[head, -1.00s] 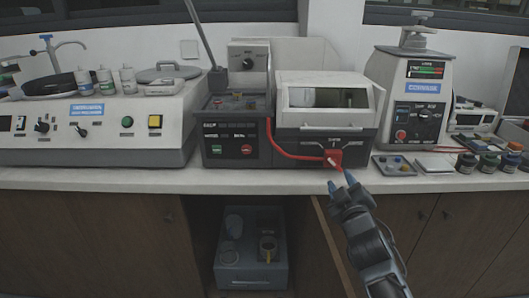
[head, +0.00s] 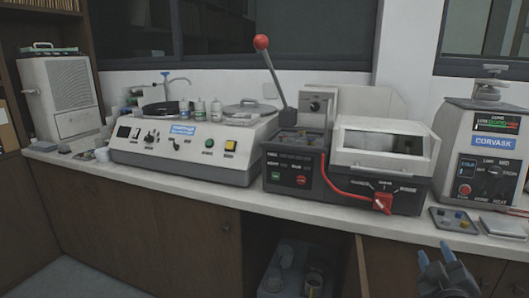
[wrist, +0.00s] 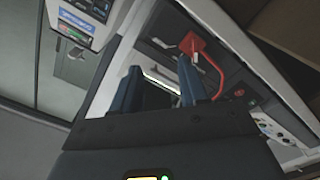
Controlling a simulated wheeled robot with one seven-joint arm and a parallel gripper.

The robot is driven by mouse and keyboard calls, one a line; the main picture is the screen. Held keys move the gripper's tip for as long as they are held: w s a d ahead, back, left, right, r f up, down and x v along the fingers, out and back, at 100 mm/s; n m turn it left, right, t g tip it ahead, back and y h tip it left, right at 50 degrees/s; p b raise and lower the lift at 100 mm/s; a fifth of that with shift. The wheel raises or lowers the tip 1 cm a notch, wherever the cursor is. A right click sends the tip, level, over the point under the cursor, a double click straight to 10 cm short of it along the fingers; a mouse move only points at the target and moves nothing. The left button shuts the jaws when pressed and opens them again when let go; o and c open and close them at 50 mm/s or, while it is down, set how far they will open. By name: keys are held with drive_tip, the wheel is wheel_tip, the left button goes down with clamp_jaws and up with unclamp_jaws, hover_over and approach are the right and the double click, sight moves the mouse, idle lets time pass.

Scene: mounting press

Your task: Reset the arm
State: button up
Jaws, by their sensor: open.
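My gripper (head: 437,255) is low at the right in the head view, in front of the counter edge. Its two blue fingers are apart and nothing is between them. In the wrist view my gripper (wrist: 158,88) points toward the press unit with its fingers spread. The mounting press (head: 378,158) has a white lid with a dark window. The red switch handle (head: 382,203) on its front is apart from my gripper, up and to the left of it. The red handle also shows in the wrist view (wrist: 191,44).
A small tray (head: 455,219) lies near the counter edge. Below, an open cupboard holds a grey bin (head: 290,272).

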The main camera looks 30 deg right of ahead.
drive_tip(key=s+a+f+n+t+y, duration=0.1)
drive_tip(key=s+a+f+t+y, duration=0.2)
drive_tip(key=a, duration=0.8)
drive_tip(key=s+a+f+n+y, duration=0.15)
drive_tip(key=s+a+y, duration=0.3)
drive_tip(key=a, duration=0.65)
drive_tip(key=s+a+r+y, duration=0.2)
drive_tip(key=s+a+y, duration=0.1)
drive_tip(key=s+a, duration=0.3)
drive_tip(key=s+a+r+m+y, duration=0.1)
drive_tip(key=s+a+r+y, duration=0.2)
drive_tip(key=s+a, duration=0.4)
drive_tip(key=v, duration=0.3)
drive_tip(key=shift+s+f, duration=0.2)
drive_tip(key=shift+a+m, duration=0.1)
drive_tip(key=shift+m, duration=0.15)
drive_tip(key=shift+c, duration=0.3)
